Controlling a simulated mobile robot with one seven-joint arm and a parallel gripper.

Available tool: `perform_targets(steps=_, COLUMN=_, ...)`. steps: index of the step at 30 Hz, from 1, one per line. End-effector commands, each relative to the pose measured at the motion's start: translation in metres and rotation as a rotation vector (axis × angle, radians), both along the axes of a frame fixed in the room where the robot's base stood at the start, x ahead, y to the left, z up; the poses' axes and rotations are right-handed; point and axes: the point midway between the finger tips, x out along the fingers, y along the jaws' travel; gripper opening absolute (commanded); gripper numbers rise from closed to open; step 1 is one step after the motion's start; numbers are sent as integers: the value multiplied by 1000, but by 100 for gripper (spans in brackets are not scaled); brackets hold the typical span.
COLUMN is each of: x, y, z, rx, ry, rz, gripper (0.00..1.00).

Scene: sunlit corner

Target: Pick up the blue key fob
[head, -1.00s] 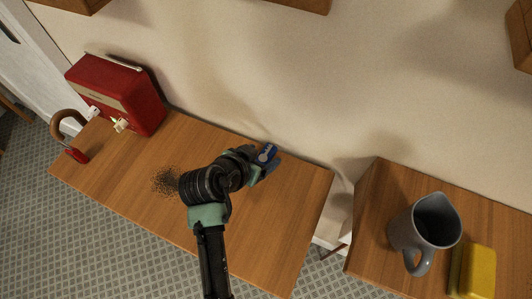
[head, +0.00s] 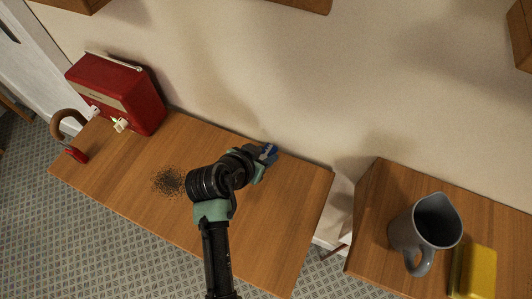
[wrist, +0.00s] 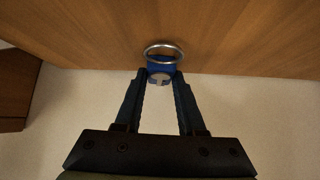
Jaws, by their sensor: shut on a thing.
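The blue key fob (wrist: 161,68) with its silver ring shows in the wrist view, at the fingertips. My gripper (wrist: 160,80) is shut on it, with one finger on each side. In the head view the blue key fob (head: 269,152) shows at the end of my gripper (head: 266,158), over the back right part of the wooden table (head: 140,200). My gripper hides part of the fob. I cannot tell whether the fob is touching the table.
Dark specks (head: 168,181) lie mid-table. Across a gap, another wooden surface holds a grey pitcher (head: 424,232) and yellow block (head: 474,270).

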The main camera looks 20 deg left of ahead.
Motion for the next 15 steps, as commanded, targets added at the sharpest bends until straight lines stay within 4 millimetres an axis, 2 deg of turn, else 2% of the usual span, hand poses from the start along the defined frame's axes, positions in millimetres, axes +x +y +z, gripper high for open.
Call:
perform_targets(steps=11, x=-4, y=0, z=9, rx=0, ry=-2, rz=1, gripper=0)
perform_targets(steps=15, x=-3, y=1, z=31, rx=3, ry=-6, rz=0, gripper=0)
